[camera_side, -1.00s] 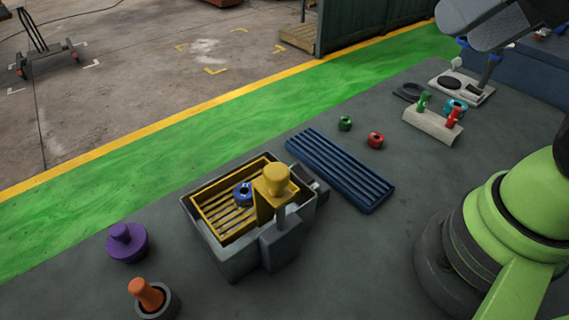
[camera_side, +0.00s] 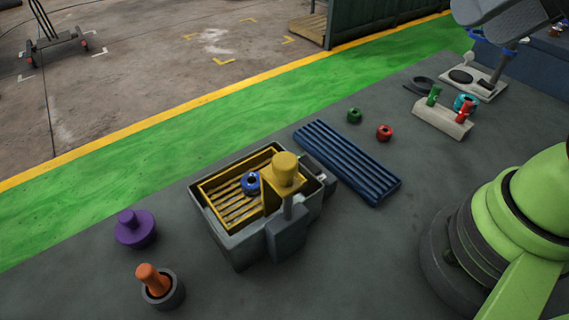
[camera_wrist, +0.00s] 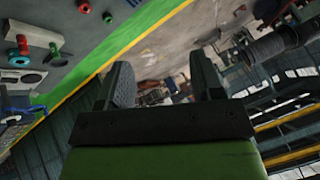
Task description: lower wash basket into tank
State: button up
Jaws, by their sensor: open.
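The yellow wash basket (camera_side: 226,207) has a slatted floor and sits within the rim of the grey tank (camera_side: 232,251). A blue ring-shaped part (camera_side: 250,183) lies in the basket. A yellow knob (camera_side: 285,168) on a yellow bracket and grey post stands at the basket's right side, hiding part of it. My gripper (camera_wrist: 160,85) shows in the wrist view with its two fingers spread and nothing between them. It points away from the tank, toward the hall.
A blue ribbed rack (camera_side: 348,160) lies right of the tank. Green (camera_side: 354,115) and red (camera_side: 384,132) nuts lie beyond it. A peg block (camera_side: 442,120) stands farther back. A purple knobbed piece (camera_side: 135,228) and an orange peg in a grey cup (camera_side: 161,288) are at left.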

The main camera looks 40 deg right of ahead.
jog(key=shift+w+a, duration=0.15)
jog(key=c, duration=0.7)
jog(key=shift+w+a+r+n+g, duration=0.15)
jog(key=shift+w+a+n+g, duration=0.15)
jog(key=shift+n, duration=0.1)
jog(key=c, duration=0.3)
jog(key=w+a+n+g, duration=0.1)
jog(key=a+n, duration=0.1)
jog(key=a, duration=0.1)
jog(key=w+a+n+g, duration=0.1)
jog(key=w+a+n, duration=0.1)
jog(key=w+a+f+n+g, duration=0.1)
jog(key=w+a+n+g, duration=0.1)
jog(key=a+n, duration=0.1)
jog(key=shift+a, duration=0.35)
grip_shut()
jog(key=a+f+n, duration=0.1)
jog(key=a, duration=0.1)
jog(key=a+f+n+g, duration=0.1)
jog(key=a+n, duration=0.1)
jog(key=a, duration=0.1)
jog(key=a+f+n+h, duration=0.1)
jog(key=a, duration=0.2)
jog(key=shift+a+f+n+g, duration=0.2)
jog(key=shift+f+n+g, duration=0.1)
jog(key=shift+w, duration=0.1)
jog(key=shift+f, duration=0.1)
